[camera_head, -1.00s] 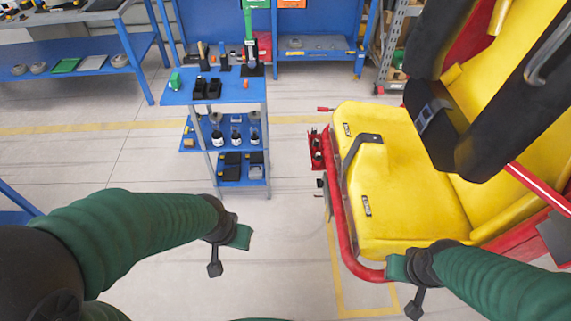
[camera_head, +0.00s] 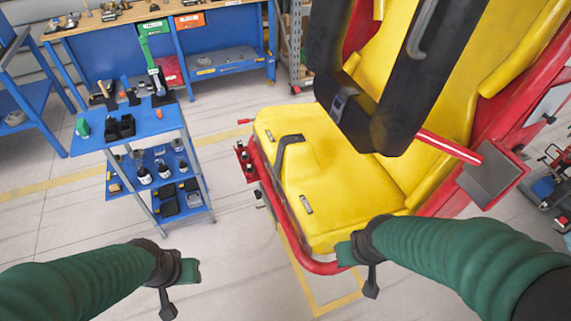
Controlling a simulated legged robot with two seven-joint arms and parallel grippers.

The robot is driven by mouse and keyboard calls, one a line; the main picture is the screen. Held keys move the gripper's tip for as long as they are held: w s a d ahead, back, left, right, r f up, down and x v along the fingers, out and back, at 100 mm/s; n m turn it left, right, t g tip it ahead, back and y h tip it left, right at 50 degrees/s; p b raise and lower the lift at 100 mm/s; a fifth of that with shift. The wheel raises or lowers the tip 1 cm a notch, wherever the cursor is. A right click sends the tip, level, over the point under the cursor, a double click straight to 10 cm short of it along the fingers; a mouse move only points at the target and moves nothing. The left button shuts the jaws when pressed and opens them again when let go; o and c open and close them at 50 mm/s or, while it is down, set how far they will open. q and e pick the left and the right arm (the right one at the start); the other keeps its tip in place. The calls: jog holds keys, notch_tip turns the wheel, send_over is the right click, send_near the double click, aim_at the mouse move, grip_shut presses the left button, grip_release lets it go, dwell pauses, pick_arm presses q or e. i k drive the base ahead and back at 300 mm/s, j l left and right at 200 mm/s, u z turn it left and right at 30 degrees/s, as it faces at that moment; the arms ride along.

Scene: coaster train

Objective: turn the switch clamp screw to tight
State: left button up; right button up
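A red bracket (camera_head: 246,163) with small dark parts sits on the left side of the yellow coaster seat (camera_head: 325,180). A small dark part (camera_head: 259,195) sticks out from the seat's red frame below it. I cannot make out which part is the switch clamp screw; it is too small to tell. My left gripper (camera_head: 180,287) is at the lower left, over the floor and apart from the seat. My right gripper (camera_head: 357,267) is in front of the seat's lower front edge in the picture; contact is unclear. I see nothing held, and finger opening is unclear on both.
A blue cart (camera_head: 160,122) with tools and bottles stands left of the seat. A blue workbench (camera_head: 215,50) is at the back. A black restraint (camera_head: 375,120) hangs over the seat. A red tube frame (camera_head: 318,266) edges the seat. Floor between cart and seat is clear.

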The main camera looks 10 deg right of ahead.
aim_at(523, 156)
jog(key=z, duration=1.85)
